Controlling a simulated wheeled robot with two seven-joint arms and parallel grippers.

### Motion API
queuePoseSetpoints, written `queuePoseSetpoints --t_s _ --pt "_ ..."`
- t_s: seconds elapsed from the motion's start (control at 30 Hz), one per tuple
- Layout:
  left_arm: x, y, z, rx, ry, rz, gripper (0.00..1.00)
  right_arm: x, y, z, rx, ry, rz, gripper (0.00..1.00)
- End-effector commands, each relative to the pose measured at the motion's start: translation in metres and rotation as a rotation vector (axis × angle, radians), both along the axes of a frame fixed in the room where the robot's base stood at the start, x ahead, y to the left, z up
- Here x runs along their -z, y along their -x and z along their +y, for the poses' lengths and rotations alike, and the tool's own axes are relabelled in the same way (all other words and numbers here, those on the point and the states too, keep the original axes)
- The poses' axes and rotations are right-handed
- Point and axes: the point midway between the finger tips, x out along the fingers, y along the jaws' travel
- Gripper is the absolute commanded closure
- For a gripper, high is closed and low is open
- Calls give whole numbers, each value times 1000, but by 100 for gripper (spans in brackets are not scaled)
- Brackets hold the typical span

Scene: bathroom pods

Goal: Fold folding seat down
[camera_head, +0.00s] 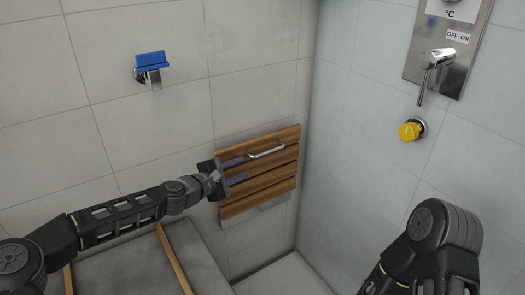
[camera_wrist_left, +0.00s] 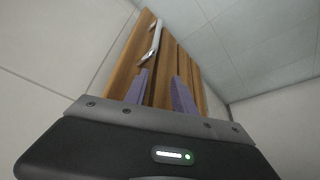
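The folding seat (camera_head: 265,182) is a slatted wooden panel standing upright, flat against the tiled wall near the corner. A metal handle (camera_head: 267,153) runs across its upper slats. My left gripper (camera_head: 238,170) is in front of the seat's left part, with its two fingers apart and nothing between them. In the left wrist view the fingers (camera_wrist_left: 160,92) point at the wooden seat (camera_wrist_left: 150,50), and the handle (camera_wrist_left: 154,40) lies beyond them. I cannot tell if the fingertips touch the slats. My right arm shows at the lower right, but its gripper is out of view.
A metal wall fixture with a blue part (camera_head: 151,60) is at the upper left. A shower panel with a lever (camera_head: 436,62) and a yellow knob (camera_head: 411,130) are on the right wall. A grey surface with wooden edging (camera_head: 174,258) lies below my left arm.

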Motion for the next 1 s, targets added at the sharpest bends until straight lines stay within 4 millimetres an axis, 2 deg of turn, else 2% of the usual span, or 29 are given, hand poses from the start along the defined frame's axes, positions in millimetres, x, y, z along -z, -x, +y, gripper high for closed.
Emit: queuePoseSetpoints --t_s 0.2,0.4,1.0 --pt "-14 20 18 0 11 -15 67 2 0 0 1 0 0 100" --pt "-20 33 28 3 13 -19 67 3 0 0 0 0 0 100" --pt "-22 37 30 5 13 -22 67 5 0 0 1 0 0 100"
